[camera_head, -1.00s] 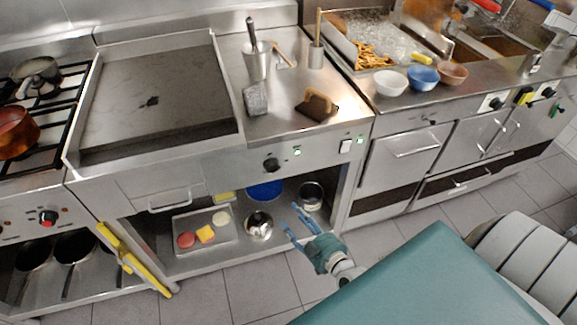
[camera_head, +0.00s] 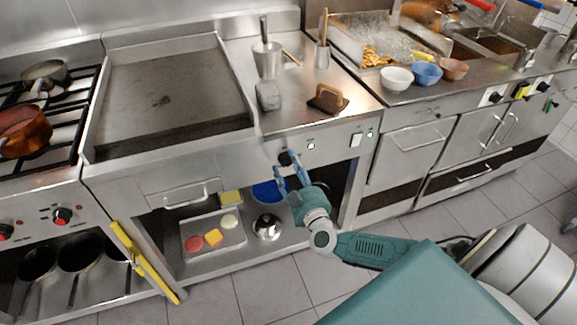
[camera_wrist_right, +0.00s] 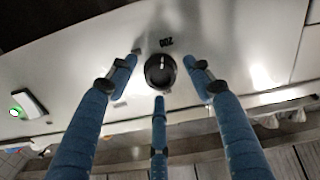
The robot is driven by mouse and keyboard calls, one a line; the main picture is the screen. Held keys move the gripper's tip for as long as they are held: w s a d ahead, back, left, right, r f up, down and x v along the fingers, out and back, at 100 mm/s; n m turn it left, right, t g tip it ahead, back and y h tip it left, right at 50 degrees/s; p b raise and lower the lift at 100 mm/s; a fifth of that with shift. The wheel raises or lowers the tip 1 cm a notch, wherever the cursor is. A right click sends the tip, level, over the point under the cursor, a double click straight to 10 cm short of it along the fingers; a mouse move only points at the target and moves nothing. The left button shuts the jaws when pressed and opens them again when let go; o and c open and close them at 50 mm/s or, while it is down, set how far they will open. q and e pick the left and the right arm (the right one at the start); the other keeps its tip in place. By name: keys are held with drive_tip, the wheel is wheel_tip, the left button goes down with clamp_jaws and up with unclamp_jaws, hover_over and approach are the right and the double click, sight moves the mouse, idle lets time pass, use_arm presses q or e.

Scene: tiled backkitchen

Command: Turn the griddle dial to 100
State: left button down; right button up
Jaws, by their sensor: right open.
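The griddle (camera_head: 160,95) is a flat steel plate in the middle-left of the head view. Its black dial (camera_head: 287,157) is on the front panel, partly behind my right gripper's fingers. My right gripper (camera_head: 291,175) is open with its blue fingers pointing at the dial. In the right wrist view the dial (camera_wrist_right: 160,71) is round with a white pointer mark, and an upside-down label reading 200 sits just above it. The open gripper (camera_wrist_right: 160,80) has its fingertips spread around the dial; I cannot tell whether any touches it. My left gripper is not in view.
A small indicator light (camera_head: 311,146) and a rocker switch (camera_head: 356,140) are right of the dial. The griddle's drawer handle (camera_head: 178,195) sticks out at left. Below is a shelf with a food tray (camera_head: 213,250) and a metal pot (camera_head: 267,227). A yellow-handled tool (camera_head: 143,262) hangs at left.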

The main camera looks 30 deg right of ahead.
drive_tip(key=shift+w+d, duration=0.15)
drive_tip(key=shift+w, duration=0.5)
